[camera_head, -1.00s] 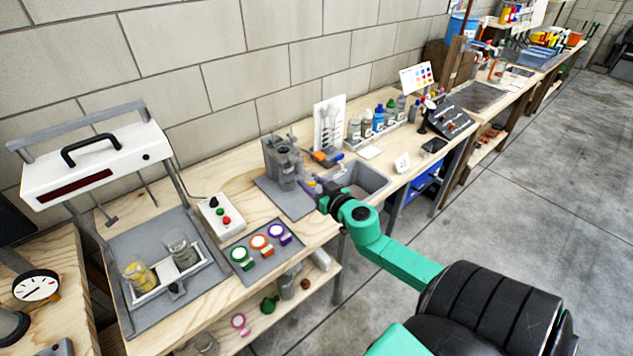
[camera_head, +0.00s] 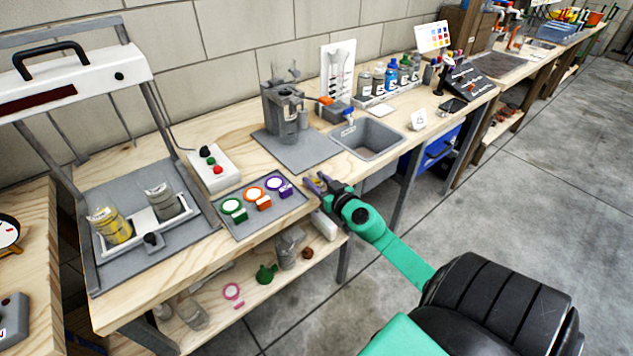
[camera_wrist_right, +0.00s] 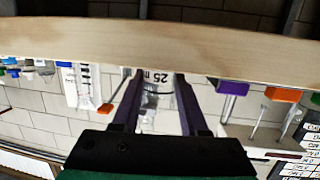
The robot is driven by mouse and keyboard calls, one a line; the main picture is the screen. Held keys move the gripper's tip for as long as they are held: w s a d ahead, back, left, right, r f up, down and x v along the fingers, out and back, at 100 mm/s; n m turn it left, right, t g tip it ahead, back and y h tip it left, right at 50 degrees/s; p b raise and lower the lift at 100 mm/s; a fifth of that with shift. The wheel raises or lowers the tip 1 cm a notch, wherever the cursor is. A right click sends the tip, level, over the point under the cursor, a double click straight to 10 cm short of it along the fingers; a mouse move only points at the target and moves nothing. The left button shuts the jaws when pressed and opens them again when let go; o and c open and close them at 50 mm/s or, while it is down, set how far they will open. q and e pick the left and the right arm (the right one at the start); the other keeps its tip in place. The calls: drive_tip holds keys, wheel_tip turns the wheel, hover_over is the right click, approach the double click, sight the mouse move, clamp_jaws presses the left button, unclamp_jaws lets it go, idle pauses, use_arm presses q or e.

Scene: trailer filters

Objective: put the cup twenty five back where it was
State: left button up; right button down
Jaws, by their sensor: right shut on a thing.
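My right gripper (camera_head: 318,184) is at the front edge of the bench, between the grey tray and the sink. In the right wrist view its two purple fingers (camera_wrist_right: 158,76) are shut on a clear cup marked 25 (camera_wrist_right: 156,88). The cup is hard to make out in the head view. The bench's wooden edge (camera_wrist_right: 160,38) crosses the wrist view, close to the fingertips. My left gripper is not in view.
A grey tray (camera_head: 236,231) holds green, orange and purple ring-topped pieces. Behind are a grey plate (camera_head: 318,152) with a grey device (camera_head: 284,112) and a sink (camera_head: 368,138). A lower shelf (camera_head: 255,297) holds several vessels. A framed machine (camera_head: 75,75) with two jars stands left.

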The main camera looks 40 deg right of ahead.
drive_tip(key=shift+c, duration=2.2)
unclamp_jaws()
